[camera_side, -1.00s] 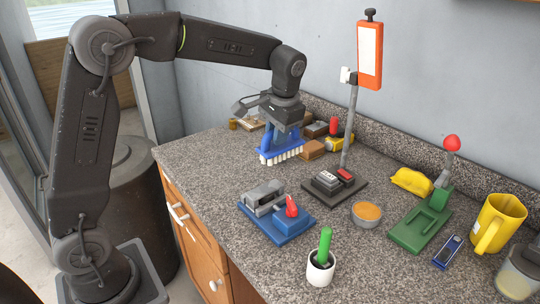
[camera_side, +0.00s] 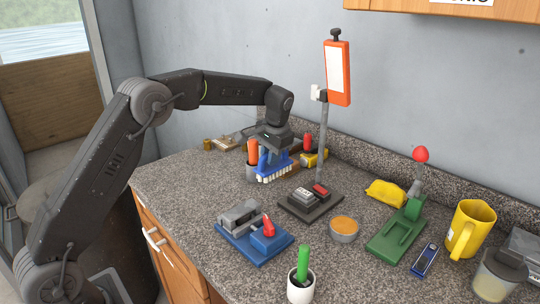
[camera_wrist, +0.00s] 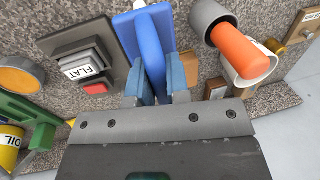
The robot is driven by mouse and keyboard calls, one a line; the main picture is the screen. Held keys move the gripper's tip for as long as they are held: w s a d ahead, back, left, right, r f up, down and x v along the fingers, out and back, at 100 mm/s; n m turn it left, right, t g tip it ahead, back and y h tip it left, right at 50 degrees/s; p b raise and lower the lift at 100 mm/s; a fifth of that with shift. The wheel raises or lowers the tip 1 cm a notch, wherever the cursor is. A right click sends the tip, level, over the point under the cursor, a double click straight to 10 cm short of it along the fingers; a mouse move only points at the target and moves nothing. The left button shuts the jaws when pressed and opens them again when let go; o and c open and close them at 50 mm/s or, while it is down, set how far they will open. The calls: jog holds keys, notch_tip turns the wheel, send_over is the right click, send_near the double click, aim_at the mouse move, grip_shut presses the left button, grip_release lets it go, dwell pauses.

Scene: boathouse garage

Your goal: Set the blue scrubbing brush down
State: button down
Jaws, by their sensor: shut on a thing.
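The blue scrubbing brush (camera_side: 272,167) is held upright with its white bristles down, over the back left of the speckled counter. I cannot tell whether the bristles touch the counter. My gripper (camera_side: 271,147) is above it, shut on its blue handle. In the wrist view, the brush (camera_wrist: 150,38) runs up between the two blue-grey fingers of my gripper (camera_wrist: 158,84), and the bristles are mostly hidden under it.
A grey cup with an orange handle (camera_side: 253,152) stands close left of the brush. Wooden blocks and a yellow tool (camera_side: 314,159) lie close right. A dark stand with a FLAT block (camera_side: 304,195) and a blue-based device (camera_side: 250,240) are nearer. Speckled counter (camera_side: 195,180) at left is bare.

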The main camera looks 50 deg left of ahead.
aim_at(271, 170)
jog(key=shift+f, duration=2.4)
jog(key=shift+f, duration=0.15)
jog(key=shift+f, duration=0.65)
jog(key=shift+f, duration=0.2)
jog(key=c, duration=1)
grip_release()
jog(key=shift+c, duration=0.5)
jog(key=c, duration=0.3)
